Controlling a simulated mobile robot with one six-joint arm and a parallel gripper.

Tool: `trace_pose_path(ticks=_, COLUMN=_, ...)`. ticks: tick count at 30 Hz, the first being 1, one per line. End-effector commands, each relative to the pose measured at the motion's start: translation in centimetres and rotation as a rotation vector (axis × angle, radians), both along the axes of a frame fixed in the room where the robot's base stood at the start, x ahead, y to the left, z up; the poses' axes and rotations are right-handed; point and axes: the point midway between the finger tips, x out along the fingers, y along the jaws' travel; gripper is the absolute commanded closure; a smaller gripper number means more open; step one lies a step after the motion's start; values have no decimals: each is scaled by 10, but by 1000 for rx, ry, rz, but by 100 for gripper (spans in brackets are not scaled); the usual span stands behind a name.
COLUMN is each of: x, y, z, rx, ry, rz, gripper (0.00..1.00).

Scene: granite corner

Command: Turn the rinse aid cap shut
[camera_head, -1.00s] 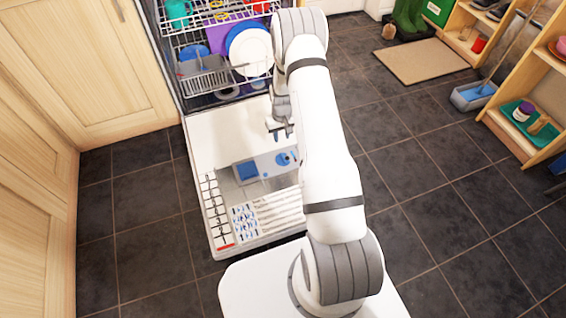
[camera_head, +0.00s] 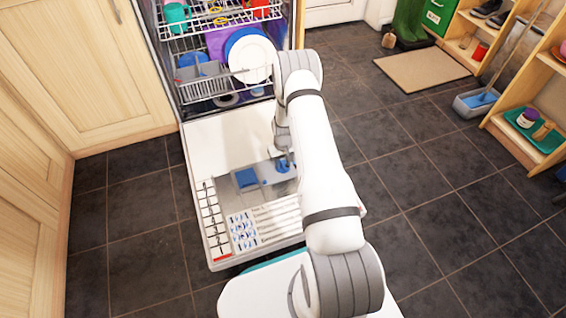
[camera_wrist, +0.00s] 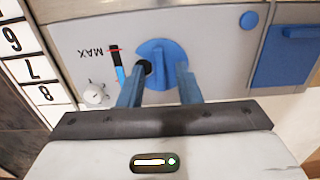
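The blue rinse aid cap (camera_wrist: 158,49) is a round disc with a raised ridge, on the grey dispenser panel (camera_wrist: 205,35) of the open dishwasher door. A dark round spot shows at its lower left edge. In the head view the cap (camera_head: 283,166) is partly hidden by my arm. My gripper (camera_wrist: 160,72) is open, with its two blue-grey fingers apart, one on each side of the cap's lower part. Whether they touch the ridge I cannot tell. A blue detergent lid (camera_wrist: 287,52) is to the right in the wrist view.
The dishwasher door (camera_head: 205,140) lies open and flat, with printed labels near its front edge. Loaded racks (camera_head: 205,85) stand behind it. A wooden cabinet (camera_head: 85,70) is at the left. The dark tiled floor (camera_head: 430,210) to the right is clear.

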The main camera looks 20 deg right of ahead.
Motion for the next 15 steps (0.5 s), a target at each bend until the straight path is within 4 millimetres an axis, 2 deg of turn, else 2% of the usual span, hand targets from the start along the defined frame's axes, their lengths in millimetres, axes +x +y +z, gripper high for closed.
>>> trace_pose_path(ticks=3, x=0, y=0, z=0, rx=0, ry=0, rz=0, gripper=69)
trace_pose_path(ticks=15, x=0, y=0, z=1, rx=0, ry=0, rz=0, gripper=100)
